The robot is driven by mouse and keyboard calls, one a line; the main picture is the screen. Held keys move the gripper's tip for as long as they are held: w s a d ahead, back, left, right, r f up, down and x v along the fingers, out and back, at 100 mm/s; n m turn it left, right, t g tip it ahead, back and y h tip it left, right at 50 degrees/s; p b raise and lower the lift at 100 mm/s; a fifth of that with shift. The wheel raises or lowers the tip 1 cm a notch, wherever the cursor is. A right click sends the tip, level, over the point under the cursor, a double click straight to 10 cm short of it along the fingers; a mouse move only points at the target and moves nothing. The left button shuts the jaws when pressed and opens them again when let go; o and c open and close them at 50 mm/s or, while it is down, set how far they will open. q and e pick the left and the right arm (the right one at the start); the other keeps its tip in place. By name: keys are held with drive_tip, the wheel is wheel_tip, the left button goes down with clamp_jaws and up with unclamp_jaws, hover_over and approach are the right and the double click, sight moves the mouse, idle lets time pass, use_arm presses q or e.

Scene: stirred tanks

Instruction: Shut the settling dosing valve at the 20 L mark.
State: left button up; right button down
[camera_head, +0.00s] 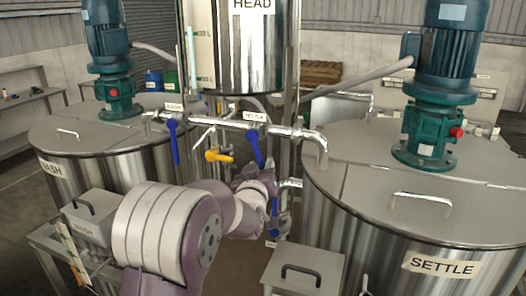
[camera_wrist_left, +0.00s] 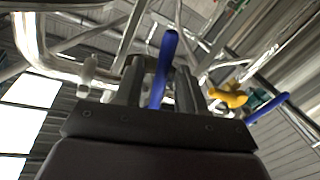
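The settling dosing valve has a blue lever (camera_head: 254,148), hanging steeply down from the pipe under a small tag. My left gripper (camera_head: 258,168) is just below and around this lever's lower end. In the left wrist view the blue lever (camera_wrist_left: 164,70) stands between the two fingers of my left gripper (camera_wrist_left: 160,85), with a visible gap at its left side, so the fingers look open. The head tank (camera_head: 247,50) is above, with a sight tube (camera_head: 190,55) at its left; its liquid level and marks are too small to read. My right gripper is not in view.
Another blue lever (camera_head: 274,206) sits lower, close to my left wrist. The settle tank (camera_head: 400,225) stands at right, the wash tank (camera_head: 90,150) at left.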

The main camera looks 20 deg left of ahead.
use_arm(q)
drive_tip(key=shift+w+a+r, duration=0.15)
drive_tip(key=shift+w+a, duration=0.1)
drive_tip(key=shift+w, duration=0.4)
drive_tip(key=shift+w+a+p, duration=0.25)
drive_tip(key=shift+w+p, duration=0.05)
drive_tip(key=shift+p, duration=0.1)
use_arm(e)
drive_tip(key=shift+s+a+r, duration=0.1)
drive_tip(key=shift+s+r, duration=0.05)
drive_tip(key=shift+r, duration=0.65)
use_arm(q)
drive_tip(key=shift+d, duration=0.15)
drive_tip(key=shift+c, duration=0.3)
